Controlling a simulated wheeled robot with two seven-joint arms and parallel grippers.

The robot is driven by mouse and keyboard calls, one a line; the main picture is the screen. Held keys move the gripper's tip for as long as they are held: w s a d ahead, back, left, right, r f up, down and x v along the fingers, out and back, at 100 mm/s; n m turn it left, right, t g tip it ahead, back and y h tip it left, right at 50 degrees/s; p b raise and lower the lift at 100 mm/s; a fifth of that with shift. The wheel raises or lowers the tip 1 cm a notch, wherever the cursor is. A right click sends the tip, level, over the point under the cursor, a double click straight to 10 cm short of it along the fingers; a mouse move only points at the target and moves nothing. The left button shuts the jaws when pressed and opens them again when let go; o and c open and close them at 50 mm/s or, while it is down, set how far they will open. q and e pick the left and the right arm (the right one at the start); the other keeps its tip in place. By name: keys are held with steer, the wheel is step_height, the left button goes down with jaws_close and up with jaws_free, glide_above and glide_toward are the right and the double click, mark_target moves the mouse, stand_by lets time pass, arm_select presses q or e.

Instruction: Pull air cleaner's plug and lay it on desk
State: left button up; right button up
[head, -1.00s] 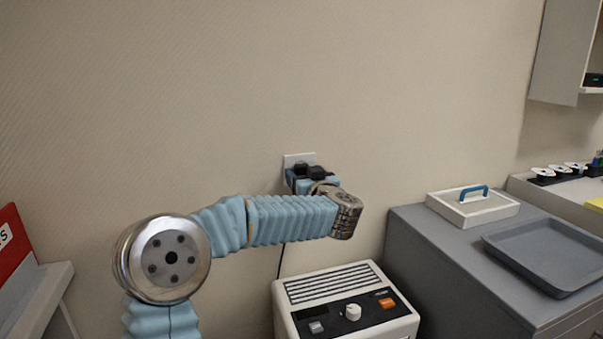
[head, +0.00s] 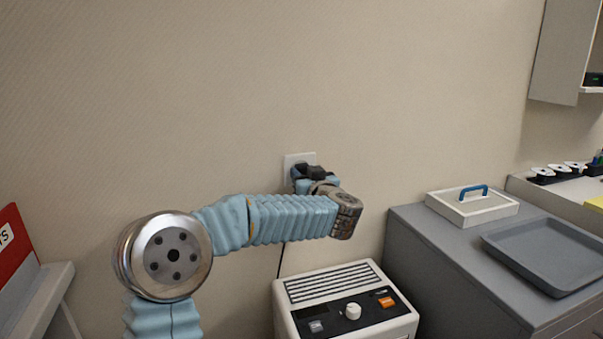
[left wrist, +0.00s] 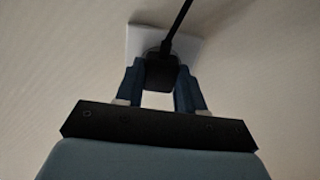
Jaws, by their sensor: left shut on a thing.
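The air cleaner (head: 345,302) is a white box with a slatted top, a knob and an orange switch, standing low against the wall. Its black plug (left wrist: 161,71) is at the white wall outlet (head: 292,160), which also shows in the left wrist view (left wrist: 140,38). The black cord (left wrist: 177,20) runs from the plug; in the head view it hangs down behind the air cleaner. My left gripper (left wrist: 160,80) is shut on the plug, a blue finger on each side. Whether the prongs are fully in the outlet is hidden. The grey desk (head: 420,232) stands at the right. My right gripper is not in view.
The desk's left front part is bare. A wall cabinet (head: 555,60) hangs at upper right. A red object (head: 15,245) stands at the left edge.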

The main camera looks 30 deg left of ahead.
arm_select(q)
jaws_close()
steer(key=shift+s+d, duration=0.1)
steer(key=shift+d, duration=0.05)
steer(key=shift+b+v, duration=0.35)
steer(key=shift+v, duration=2.5)
